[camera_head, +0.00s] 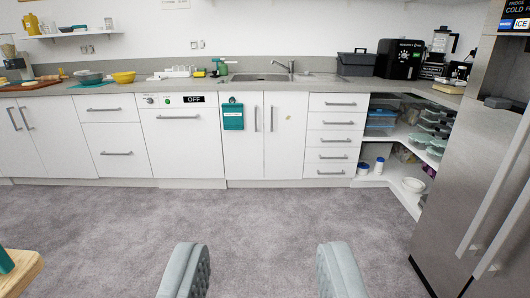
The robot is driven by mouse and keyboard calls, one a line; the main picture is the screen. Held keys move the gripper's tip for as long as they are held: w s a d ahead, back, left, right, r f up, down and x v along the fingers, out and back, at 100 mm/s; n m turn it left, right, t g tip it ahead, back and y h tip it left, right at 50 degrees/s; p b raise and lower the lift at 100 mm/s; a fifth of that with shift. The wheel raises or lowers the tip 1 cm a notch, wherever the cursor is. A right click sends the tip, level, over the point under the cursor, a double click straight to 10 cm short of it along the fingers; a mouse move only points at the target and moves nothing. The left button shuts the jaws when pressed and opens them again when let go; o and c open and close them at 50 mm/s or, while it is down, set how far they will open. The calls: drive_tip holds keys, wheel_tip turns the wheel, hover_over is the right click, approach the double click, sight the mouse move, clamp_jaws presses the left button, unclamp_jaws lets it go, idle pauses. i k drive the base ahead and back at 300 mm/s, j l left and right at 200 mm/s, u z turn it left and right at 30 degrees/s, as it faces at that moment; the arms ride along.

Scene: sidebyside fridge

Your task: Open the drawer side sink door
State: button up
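The sink cabinet has two white doors under the sink (262,77). The drawer-side sink door (287,145) is the right one, beside the drawer stack (336,146). It looks closed, with a vertical metal handle (271,119) near its left edge and a small yellowish mark. The left sink door (243,155) also looks closed and carries a teal hanging item (233,117). My gripper (262,254) is open and empty, its two grey fingers wide apart at the bottom of the view. It is well short of the cabinets, over the carpet.
Grey carpet (200,215) lies clear before the cabinets. A dishwasher (180,140) marked OFF is left of the sink cabinet. Open corner shelves (398,180) and a steel fridge (455,170) stand at right. A wooden table corner (22,270) shows at lower left.

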sight(286, 112)
drive_tip(key=i, duration=1.7)
drive_tip(key=i+l, duration=0.15)
drive_tip(key=i, duration=0.7)
drive_tip(key=i+l, duration=0.15)
drive_tip(key=i, duration=0.75)
